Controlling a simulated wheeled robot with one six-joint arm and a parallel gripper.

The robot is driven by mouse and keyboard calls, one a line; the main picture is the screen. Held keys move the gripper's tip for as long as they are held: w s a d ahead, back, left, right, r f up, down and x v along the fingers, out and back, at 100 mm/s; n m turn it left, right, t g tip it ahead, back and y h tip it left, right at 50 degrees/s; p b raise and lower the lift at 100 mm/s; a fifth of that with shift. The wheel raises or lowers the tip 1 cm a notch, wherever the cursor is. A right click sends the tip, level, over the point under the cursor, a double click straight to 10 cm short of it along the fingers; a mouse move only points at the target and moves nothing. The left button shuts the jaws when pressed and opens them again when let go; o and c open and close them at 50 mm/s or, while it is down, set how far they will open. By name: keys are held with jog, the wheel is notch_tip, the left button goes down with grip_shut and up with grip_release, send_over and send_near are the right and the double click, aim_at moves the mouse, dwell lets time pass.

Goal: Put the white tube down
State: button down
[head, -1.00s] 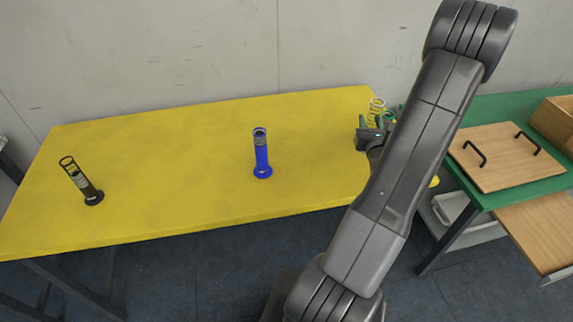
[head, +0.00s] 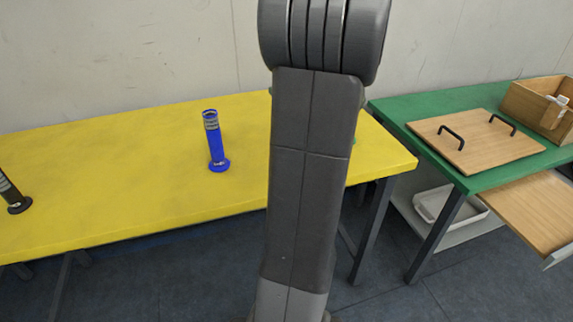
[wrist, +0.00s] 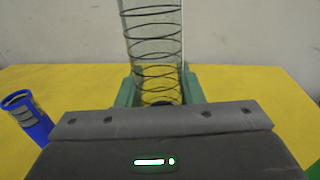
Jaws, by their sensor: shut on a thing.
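In the wrist view, the white tube (wrist: 153,35) looks see-through with dark coiled rings. It stands upright between the green fingers of my gripper (wrist: 160,90), which is shut on it. The yellow table (wrist: 245,85) shows behind and through the tube. The tube's lower end is hidden by the gripper body, so I cannot tell whether it touches the table. In the head view my arm hides the gripper and the tube.
A blue tube (head: 215,140) stands on the yellow table, also at left in the wrist view (wrist: 28,115). A black tube (head: 14,195) is at the far left. The green table (head: 425,110) at right holds a wooden board (head: 475,142) and a wooden box (head: 525,105).

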notch_tip(320, 180, down, 10)
jog(key=b, duration=0.2)
jog(key=shift+r+b, duration=0.1)
jog(key=shift+b, duration=0.2)
jog(key=c, duration=1)
grip_release()
jog(key=shift+s+d, duration=0.2)
jog(key=shift+s, duration=0.05)
jog(key=v, duration=1.1)
jog(key=shift+s+d, duration=0.1)
jog(key=shift+s, duration=0.2)
